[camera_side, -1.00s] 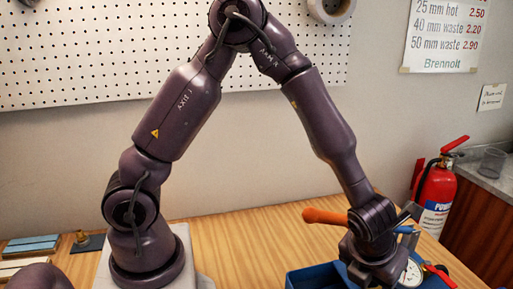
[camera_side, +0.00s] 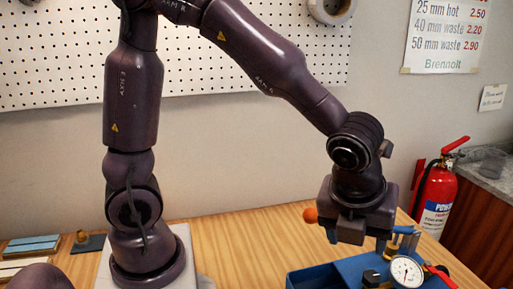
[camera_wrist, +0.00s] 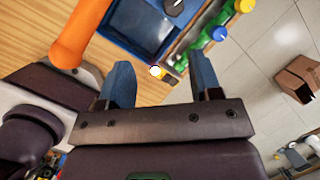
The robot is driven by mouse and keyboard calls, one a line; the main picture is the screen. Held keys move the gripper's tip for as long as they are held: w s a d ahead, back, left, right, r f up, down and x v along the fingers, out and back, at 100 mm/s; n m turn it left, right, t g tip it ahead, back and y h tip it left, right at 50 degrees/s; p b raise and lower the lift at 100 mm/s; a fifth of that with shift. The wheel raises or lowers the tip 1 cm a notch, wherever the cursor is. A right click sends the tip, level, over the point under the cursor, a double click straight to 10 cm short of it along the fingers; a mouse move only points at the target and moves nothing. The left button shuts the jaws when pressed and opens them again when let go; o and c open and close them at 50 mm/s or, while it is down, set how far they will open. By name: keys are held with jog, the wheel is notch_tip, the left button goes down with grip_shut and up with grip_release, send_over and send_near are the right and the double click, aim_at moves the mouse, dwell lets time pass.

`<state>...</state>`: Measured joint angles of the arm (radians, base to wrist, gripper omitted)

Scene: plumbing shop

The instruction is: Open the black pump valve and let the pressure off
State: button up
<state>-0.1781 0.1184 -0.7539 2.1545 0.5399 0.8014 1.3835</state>
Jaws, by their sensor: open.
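The test pump is a blue tank (camera_side: 318,277) at the front right of the bench in the side view. A round white gauge (camera_side: 405,271) stands on it, with what looks like the black valve knob (camera_side: 371,278) left of the gauge. An orange handle end (camera_side: 310,215) shows beside my gripper; the handle (camera_wrist: 80,35) is at upper left in the wrist view, beside the blue tank (camera_wrist: 118,45). My gripper (camera_side: 356,241) is open and empty, above the tank and apart from the knob. Its two blue fingers (camera_wrist: 162,80) are spread wide in the wrist view.
A red lever (camera_side: 440,276) lies right of the gauge. A red fire extinguisher (camera_side: 436,190) stands at the right, by a grey counter. Bottles with blue and yellow caps (camera_wrist: 220,34) and a floor box (camera_wrist: 297,78) show in the wrist view. The bench's middle is clear.

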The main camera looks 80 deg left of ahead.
aim_at(313, 211)
jog(key=s+a+n, duration=0.1)
jog(key=a+n, duration=0.1)
jog(key=n, duration=0.2)
jog(key=s+a+r+n, duration=0.1)
jog(key=a+n, duration=0.1)
jog(key=n, duration=0.3)
jog(key=s+a+r+n+g, duration=0.1)
jog(key=s+a+n, duration=0.1)
jog(key=a+n, duration=0.1)
jog(key=shift+s+a+r+n+y, duration=0.1)
jog(key=shift+n+y, duration=0.3)
jog(key=shift+n, duration=0.4)
jog(key=s+a+r+n+t+h, duration=0.2)
jog(key=s+a+r+n, duration=0.3)
jog(key=n, duration=0.7)
jog(key=shift+s+a+r+n+t+h, duration=0.3)
jog(key=shift+s+a+r+n+t, duration=0.15)
jog(key=shift+s+r, duration=0.65)
jog(key=shift+s+d+f, duration=0.1)
jog(key=shift+s+f, duration=0.05)
jog(key=shift+c, duration=0.4)
